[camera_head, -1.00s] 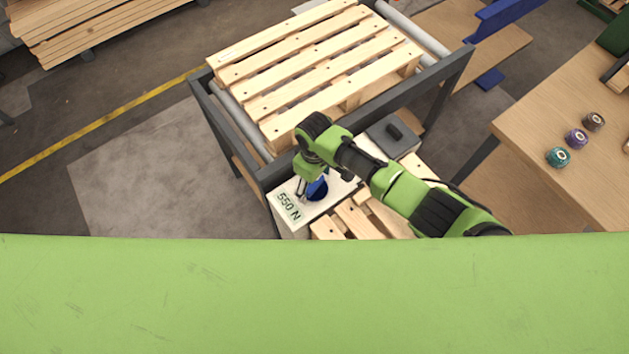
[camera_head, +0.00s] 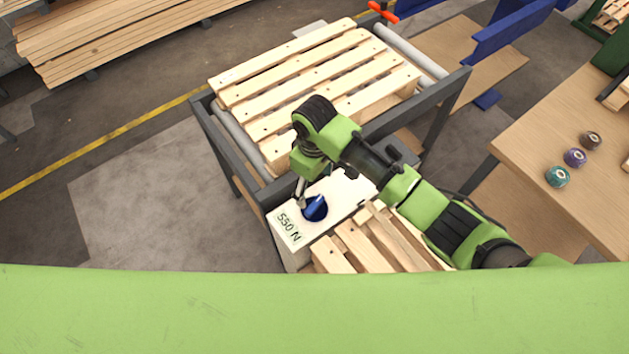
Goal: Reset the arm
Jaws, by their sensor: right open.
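My right arm, green and black, comes in from the right. Its gripper (camera_head: 301,196) points down over the white box marked "550 N" (camera_head: 289,226). The gripper is open and partly hidden by the wrist. A blue object (camera_head: 315,208) sits at a dark round opening in the box top, just right of the fingertips. I cannot tell whether the fingers touch it. My left gripper is not in view.
A wooden pallet (camera_head: 310,85) lies on the grey roller frame (camera_head: 233,140) behind the box. More pallet wood (camera_head: 365,245) lies in front. A wooden table (camera_head: 545,120) at the right holds three tape rolls (camera_head: 574,157). The floor at left is clear.

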